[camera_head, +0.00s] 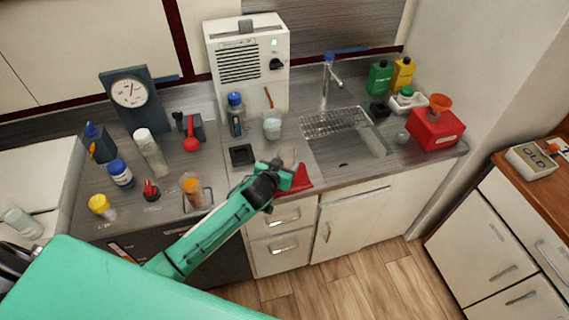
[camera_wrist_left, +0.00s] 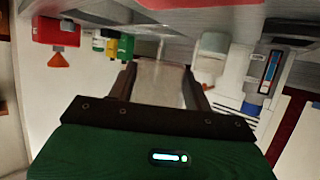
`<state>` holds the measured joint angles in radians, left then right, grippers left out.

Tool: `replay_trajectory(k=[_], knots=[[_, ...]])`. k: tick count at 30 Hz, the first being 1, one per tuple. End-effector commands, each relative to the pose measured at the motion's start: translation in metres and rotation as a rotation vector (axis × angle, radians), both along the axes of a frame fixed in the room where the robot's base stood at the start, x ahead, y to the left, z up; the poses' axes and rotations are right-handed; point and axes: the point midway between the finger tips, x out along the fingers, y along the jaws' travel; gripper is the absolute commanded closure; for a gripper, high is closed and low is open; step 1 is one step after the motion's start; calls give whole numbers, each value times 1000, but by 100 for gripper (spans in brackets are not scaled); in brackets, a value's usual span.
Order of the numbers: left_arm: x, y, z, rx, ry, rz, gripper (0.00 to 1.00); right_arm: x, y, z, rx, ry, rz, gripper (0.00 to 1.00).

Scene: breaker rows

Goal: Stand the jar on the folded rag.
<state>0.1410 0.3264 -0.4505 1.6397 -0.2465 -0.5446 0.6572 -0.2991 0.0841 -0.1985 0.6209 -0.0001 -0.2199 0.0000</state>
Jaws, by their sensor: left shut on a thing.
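My left gripper (camera_head: 290,172) is over the front edge of the counter, at the folded red rag (camera_head: 303,180). It is shut on a clear greyish jar, which stands between the two fingers in the left wrist view (camera_wrist_left: 160,82). In the head view the jar (camera_head: 289,157) shows only partly behind the gripper. The left wrist view is upside down, and a strip of the rag (camera_wrist_left: 200,4) shows at its top, apart from the jar in the picture. The gripper covers part of the rag in the head view. My right gripper is not in view.
A beaker (camera_head: 272,128) with a red-handled stick and a blue-capped bottle (camera_head: 236,115) stand behind the gripper. A dark square pad (camera_head: 242,155) lies to its left. The sink (camera_head: 345,145) is to the right, with a red can (camera_head: 435,130) beyond it.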

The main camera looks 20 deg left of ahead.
Motion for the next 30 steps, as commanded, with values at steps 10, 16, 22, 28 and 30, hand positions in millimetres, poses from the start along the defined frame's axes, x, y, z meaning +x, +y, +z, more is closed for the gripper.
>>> replay_trajectory(k=[10, 16, 22, 28, 30], knots=[[-1, 0, -8, -1, 1, 0, 75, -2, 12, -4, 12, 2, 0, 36], [-1, 0, -26, -2, 1, 1, 75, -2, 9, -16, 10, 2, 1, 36], [-1, 0, -46, 0, 1, 1, 75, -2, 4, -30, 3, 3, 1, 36], [-1, 0, -60, -1, 1, 0, 75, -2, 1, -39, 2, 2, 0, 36], [-1, 0, -62, -1, 1, 0, 75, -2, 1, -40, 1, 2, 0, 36]])
